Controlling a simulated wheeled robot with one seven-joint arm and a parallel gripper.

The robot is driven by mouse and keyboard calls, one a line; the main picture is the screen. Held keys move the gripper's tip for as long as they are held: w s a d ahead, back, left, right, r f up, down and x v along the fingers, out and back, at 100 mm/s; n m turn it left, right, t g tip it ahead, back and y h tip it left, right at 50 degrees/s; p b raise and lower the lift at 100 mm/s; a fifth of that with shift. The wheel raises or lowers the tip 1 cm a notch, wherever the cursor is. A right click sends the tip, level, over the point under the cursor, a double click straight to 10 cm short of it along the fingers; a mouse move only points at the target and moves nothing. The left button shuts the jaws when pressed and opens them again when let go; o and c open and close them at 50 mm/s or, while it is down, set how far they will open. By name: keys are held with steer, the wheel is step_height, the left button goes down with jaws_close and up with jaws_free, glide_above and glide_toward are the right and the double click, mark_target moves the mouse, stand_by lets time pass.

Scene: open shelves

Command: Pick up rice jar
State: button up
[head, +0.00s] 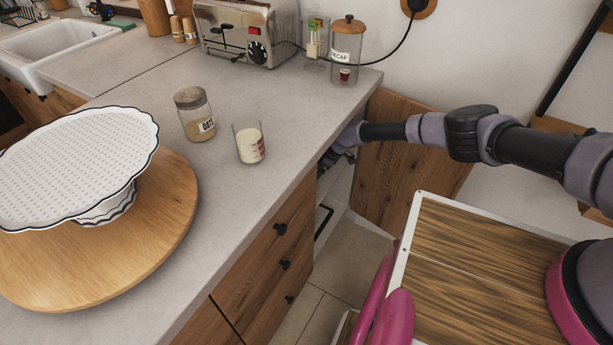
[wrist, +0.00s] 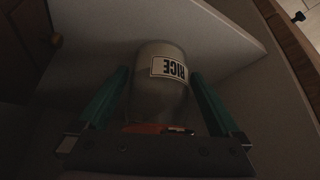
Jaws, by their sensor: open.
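The rice jar (wrist: 160,88) shows in the wrist view, a pale cylinder with a white label reading RICE that appears upside down. It is inside a dim cabinet. My gripper (wrist: 158,88) is open, with one green finger on each side of the jar. Whether the fingers touch the jar cannot be told. The jar's lower part in the picture is partly hidden by the gripper body. In the head view my arm reaches into the open cabinet under the counter, and the jar and fingertips are hidden there.
An open wooden door (head: 405,160) stands beside my arm. On the counter (head: 250,200) are an oats jar (head: 196,115), a glass of milk (head: 249,146), a decaf jar (head: 346,55) and a toaster (head: 245,35).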

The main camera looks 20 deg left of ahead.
steer(key=shift+s+a, duration=0.3)
steer(key=shift+a, duration=0.4)
steer(key=shift+a+f, duration=0.1)
steer(key=shift+f, duration=0.45)
steer(key=c, duration=1.5)
jaws_close()
steer(key=shift+r, duration=0.1)
